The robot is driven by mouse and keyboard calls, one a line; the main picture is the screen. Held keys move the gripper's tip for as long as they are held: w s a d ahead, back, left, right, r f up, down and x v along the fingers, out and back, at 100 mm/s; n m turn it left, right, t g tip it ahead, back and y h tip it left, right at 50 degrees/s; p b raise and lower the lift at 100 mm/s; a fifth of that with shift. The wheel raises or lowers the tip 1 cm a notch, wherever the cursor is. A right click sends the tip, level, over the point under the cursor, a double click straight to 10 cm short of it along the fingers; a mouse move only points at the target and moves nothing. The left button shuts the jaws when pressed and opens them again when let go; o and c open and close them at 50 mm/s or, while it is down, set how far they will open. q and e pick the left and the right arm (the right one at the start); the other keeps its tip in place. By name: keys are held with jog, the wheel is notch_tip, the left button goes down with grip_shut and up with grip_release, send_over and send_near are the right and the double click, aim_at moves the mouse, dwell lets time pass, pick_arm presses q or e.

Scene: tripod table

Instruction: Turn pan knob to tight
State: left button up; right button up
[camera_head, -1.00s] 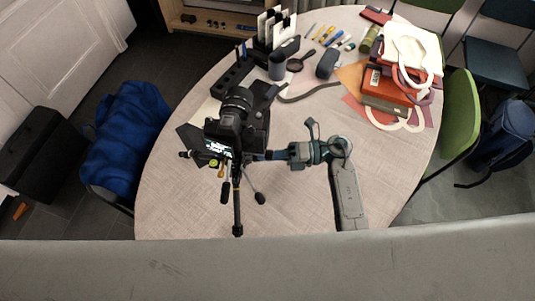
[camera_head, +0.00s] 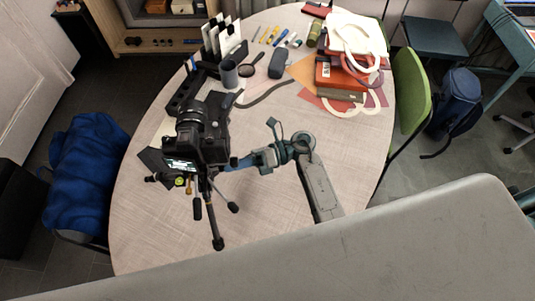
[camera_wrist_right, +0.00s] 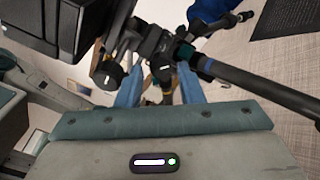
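A black camera (camera_head: 203,135) sits on a small tripod (camera_head: 206,200) on the round table; the camera body also shows at the upper left of the right wrist view (camera_wrist_right: 62,22). My right gripper (camera_head: 232,164) reaches in from the right, just below the camera at the tripod head. In the right wrist view its two blue fingers (camera_wrist_right: 160,88) stand apart, with dark tripod-head parts (camera_wrist_right: 158,58) between and beyond them. I cannot tell which part is the pan knob, or whether the fingers touch it. My left gripper is not in view.
Behind the camera stand a black organizer (camera_head: 186,93), a grey cup (camera_head: 229,74) and a dark case (camera_head: 278,64). Bags and books (camera_head: 342,73) lie at the back right. The table (camera_head: 270,222) is clear in front. A green chair (camera_head: 411,92) stands to the right.

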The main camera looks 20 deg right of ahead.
jog(key=d+n+b, duration=0.3)
jog(key=d+n, duration=0.7)
jog(key=shift+w+d+r, duration=0.25)
jog(key=shift+w+r, duration=0.05)
jog(key=shift+w, duration=0.1)
dwell(0.3)
jog(key=shift+d, duration=0.1)
